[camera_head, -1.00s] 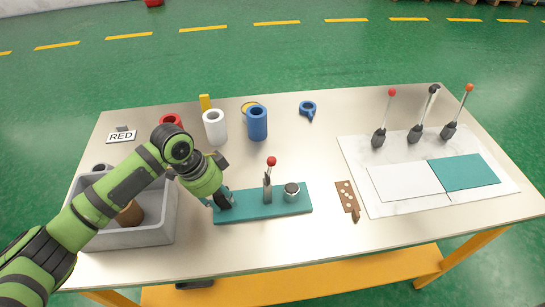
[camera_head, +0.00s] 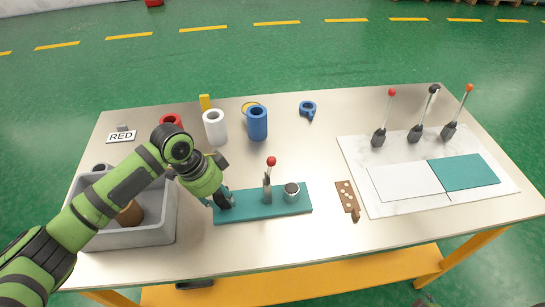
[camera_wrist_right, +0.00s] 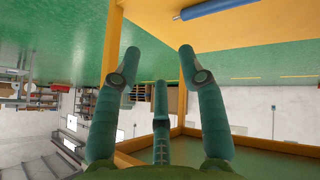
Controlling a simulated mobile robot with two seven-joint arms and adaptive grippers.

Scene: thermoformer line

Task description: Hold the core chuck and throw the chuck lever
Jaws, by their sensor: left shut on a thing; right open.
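The core chuck has a teal base plate (camera_head: 285,205) near the front middle of the table. A chuck lever with a red knob (camera_head: 271,161) stands upright on it, beside a round metal piece (camera_head: 292,190). My left gripper (camera_head: 224,202) is shut on the left end of the chuck base; its fingers partly hide that end. My right gripper (camera_wrist_right: 160,65) is open and empty in the right wrist view, with its fingers spread. The chuck does not show in that view.
A grey bin (camera_head: 165,236) holding a brown piece stands at left. Red (camera_head: 171,121), white (camera_head: 214,128) and blue (camera_head: 257,124) cylinders stand behind the chuck. A brown strip (camera_head: 347,196) lies right of it, before a white board (camera_head: 400,208) with three levers.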

